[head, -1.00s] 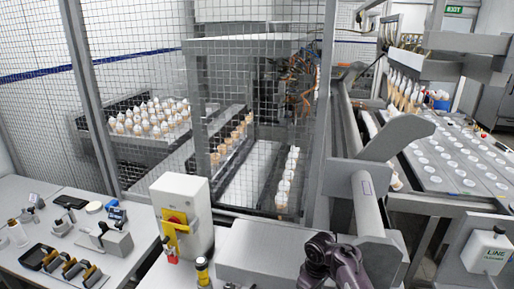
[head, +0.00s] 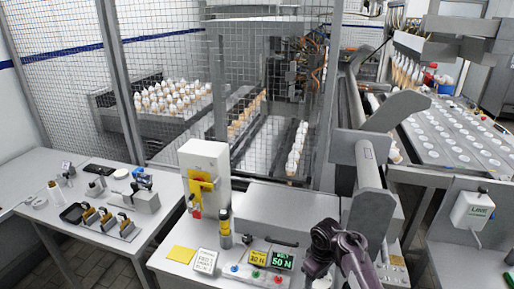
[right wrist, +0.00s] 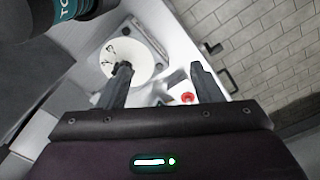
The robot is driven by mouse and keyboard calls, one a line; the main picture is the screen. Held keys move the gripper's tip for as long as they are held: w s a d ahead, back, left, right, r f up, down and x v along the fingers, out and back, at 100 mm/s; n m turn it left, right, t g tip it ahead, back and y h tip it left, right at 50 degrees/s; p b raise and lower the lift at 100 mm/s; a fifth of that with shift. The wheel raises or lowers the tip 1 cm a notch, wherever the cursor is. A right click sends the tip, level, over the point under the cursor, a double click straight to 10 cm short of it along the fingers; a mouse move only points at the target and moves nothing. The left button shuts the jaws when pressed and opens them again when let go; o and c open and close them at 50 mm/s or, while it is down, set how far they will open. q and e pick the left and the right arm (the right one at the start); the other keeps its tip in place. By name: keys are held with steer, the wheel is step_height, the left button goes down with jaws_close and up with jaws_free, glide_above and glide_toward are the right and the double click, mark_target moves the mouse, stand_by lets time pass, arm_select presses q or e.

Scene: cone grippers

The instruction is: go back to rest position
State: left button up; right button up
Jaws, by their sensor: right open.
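My right arm (head: 340,250) shows at the bottom of the head view, right of the middle, as dark purple links in front of the grey machine. Its gripper cannot be made out there. In the right wrist view my right gripper (right wrist: 160,75) has its two dark fingers wide apart, with nothing held between them. Beyond the left finger lies a round white disc (right wrist: 143,58) with dark marks. A small red round part (right wrist: 188,98) lies beside the right finger. My left arm and gripper are not in view.
A side table (head: 125,215) holds small tools. Wire mesh (head: 160,60) encloses conveyors of cones. Tiled floor (right wrist: 270,50) lies right in the wrist view.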

steer(key=s+d+m+t, duration=0.2)
steer(key=s+m, duration=0.1)
steer(key=s, duration=0.9)
steer(key=s+r+m+t, duration=0.1)
steer(key=s+r+m, duration=0.2)
steer(key=s+r, duration=1)
steer(key=s+f+g+b, duration=0.1)
steer(key=s+f+b, duration=0.15)
steer(key=f, duration=1.55)
steer(key=s+f+b, duration=0.1)
steer(key=f+b, duration=0.2)
steer(key=f, duration=1.5)
arm_select(q)
step_height(320, 180, down, 10)
steer(key=b, duration=0.4)
steer(key=shift+w, duration=0.2)
arm_select(e)
steer(key=s+d+f+g, duration=0.1)
steer(key=s+d+f, duration=0.2)
steer(key=s+f, duration=1.7)
step_height(320, 180, down, 4)
steer(key=shift+f+n, duration=0.1)
steer(key=shift+n, duration=0.2)
arm_select(q)
steer(key=shift+d+r, duration=0.1)
arm_select(e)
steer(key=shift+s, duration=0.1)
